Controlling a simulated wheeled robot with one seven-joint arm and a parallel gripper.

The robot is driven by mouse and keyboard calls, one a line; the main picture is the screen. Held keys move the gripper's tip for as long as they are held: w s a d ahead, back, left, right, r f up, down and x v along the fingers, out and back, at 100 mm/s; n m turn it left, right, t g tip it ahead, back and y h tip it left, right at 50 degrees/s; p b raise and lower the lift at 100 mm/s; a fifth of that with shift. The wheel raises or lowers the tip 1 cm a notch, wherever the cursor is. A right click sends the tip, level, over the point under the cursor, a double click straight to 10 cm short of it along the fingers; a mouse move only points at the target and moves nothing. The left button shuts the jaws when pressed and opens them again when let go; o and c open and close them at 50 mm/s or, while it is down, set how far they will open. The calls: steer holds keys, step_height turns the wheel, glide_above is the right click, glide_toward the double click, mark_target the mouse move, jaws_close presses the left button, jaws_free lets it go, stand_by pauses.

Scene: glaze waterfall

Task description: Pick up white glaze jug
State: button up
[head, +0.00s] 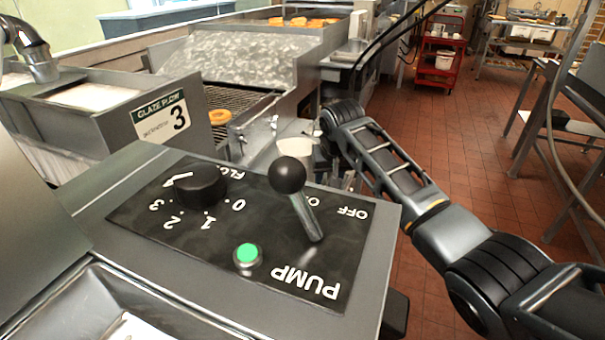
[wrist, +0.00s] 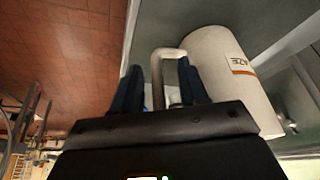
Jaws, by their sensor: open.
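The white glaze jug (wrist: 222,75) fills the right of the wrist view, with an orange-edged label on its side. Its pale handle (wrist: 168,52) stands out from the jug's left side. My gripper (wrist: 158,70) is open, with one dark finger on each side of the handle. I cannot tell whether either finger touches it. In the head view, the upper part of the jug (head: 297,128) shows behind the pump lever. The control panel and lever hide most of the rest. My arm reaches in from the right, and my fingers are partly hidden there.
The pump panel (head: 270,265), with a black-knobbed lever (head: 288,175), a dial (head: 200,186) and a green button (head: 247,254), stands in front of the jug. A glaze tank (head: 90,95) and a conveyor holding a doughnut (head: 220,116) lie behind. The tiled floor at right is open.

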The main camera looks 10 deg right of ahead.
jaws_close()
steer(key=shift+r, duration=0.3)
stand_by(0.6)
